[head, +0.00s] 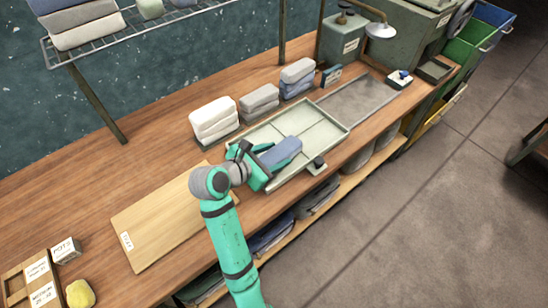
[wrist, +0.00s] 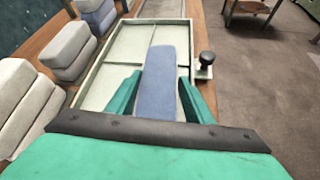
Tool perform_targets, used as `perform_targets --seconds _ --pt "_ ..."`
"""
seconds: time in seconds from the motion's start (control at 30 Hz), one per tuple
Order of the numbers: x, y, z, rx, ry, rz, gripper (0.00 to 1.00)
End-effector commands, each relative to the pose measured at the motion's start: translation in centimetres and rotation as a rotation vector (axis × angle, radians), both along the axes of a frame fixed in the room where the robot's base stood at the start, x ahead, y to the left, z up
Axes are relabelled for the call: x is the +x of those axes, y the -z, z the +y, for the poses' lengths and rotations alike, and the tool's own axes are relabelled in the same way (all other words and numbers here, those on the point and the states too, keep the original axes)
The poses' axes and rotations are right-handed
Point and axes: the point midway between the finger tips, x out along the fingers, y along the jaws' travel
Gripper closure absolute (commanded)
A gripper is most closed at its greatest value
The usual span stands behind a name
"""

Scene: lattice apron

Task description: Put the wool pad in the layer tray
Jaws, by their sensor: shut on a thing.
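A blue-grey pad (head: 284,150) is in my gripper (head: 266,163); no label shows on it, so I cannot tell by sight that it is wool. The wrist view also shows the pad (wrist: 158,72) between the two teal fingers, pointing away from me. The layer tray (head: 312,128) is pale green, shallow and divided into several compartments, all looking empty. It also shows in the wrist view (wrist: 112,82). The pad is over the tray's near part, toward its right side in the wrist view. I cannot tell whether it touches the tray floor.
White (head: 213,118), grey (head: 259,98) and blue-grey (head: 297,84) pad stacks stand behind the tray. A dark knob (head: 318,163) is at its front edge. A wooden board (head: 160,222) lies to the left. A grey recessed panel (head: 358,98) and a lamp (head: 380,30) are to the right.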

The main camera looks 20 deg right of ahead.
Motion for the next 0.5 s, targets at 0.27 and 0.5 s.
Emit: perform_targets --seconds 0.27,0.5 --pt "-0.1 2.6 0.0 0.0 0.0 0.002 0.74" --pt "-0.1 2.6 0.0 0.0 0.001 0.003 0.43"
